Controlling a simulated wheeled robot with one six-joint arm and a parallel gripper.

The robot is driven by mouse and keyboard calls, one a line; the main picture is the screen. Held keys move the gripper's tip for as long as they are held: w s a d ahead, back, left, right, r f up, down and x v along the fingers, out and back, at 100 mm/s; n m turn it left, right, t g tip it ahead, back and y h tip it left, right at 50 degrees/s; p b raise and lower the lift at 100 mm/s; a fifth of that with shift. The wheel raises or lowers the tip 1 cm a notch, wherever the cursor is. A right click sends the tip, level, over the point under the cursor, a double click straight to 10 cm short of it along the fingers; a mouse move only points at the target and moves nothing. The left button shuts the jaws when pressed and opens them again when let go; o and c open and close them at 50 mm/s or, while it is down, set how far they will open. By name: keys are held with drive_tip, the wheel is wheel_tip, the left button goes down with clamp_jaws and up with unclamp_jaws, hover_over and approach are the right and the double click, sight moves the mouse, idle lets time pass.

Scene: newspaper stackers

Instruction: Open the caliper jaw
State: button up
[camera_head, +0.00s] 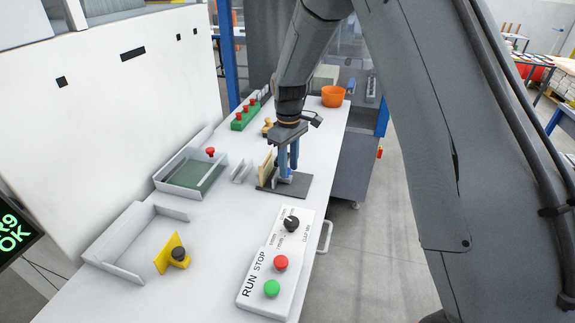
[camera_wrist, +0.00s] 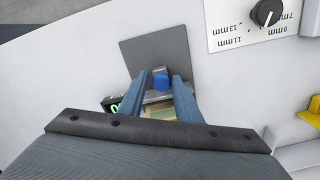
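The caliper lies on a dark grey mat (camera_head: 297,190), which also shows in the wrist view (camera_wrist: 152,50). Its blue knob (camera_wrist: 161,79) shows between my fingers, with a green-lit display (camera_wrist: 116,105) partly hidden to the left. My gripper (camera_head: 288,168) points down over the mat. In the wrist view my gripper (camera_wrist: 159,78) has its two blue fingers apart, one on each side of the knob, with small gaps visible. The fingers and palm hide much of the caliper body. A tan upright piece (camera_head: 265,170) stands beside the gripper in the head view.
A control panel (camera_head: 265,294) with a dial (camera_head: 291,223), red and green buttons is nearer. A yellow piece with a black knob (camera_head: 178,254) and a green-floored tray (camera_head: 194,174) are left. An orange bowl (camera_head: 333,96) is behind.

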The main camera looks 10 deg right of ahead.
drive_tip(key=shift+a+r, duration=0.1)
drive_tip(key=shift+r, duration=0.25)
drive_tip(key=shift+r+b, duration=1.3)
drive_tip(key=shift+r, duration=2.3)
drive_tip(key=s+d+f+m, duration=0.1)
drive_tip(key=s+d+m, duration=0.2)
drive_tip(key=s, duration=0.5)
drive_tip(key=s+d+f+m+t+b, duration=0.1)
drive_tip(key=s+d+m, duration=0.2)
drive_tip(key=s, duration=0.6)
drive_tip(key=s+d+f+m, duration=0.1)
drive_tip(key=s+d+m, duration=0.2)
drive_tip(key=s, duration=0.6)
drive_tip(key=d, duration=0.2)
drive_tip(key=shift+d+f, duration=0.35)
drive_tip(key=shift+f, duration=0.05)
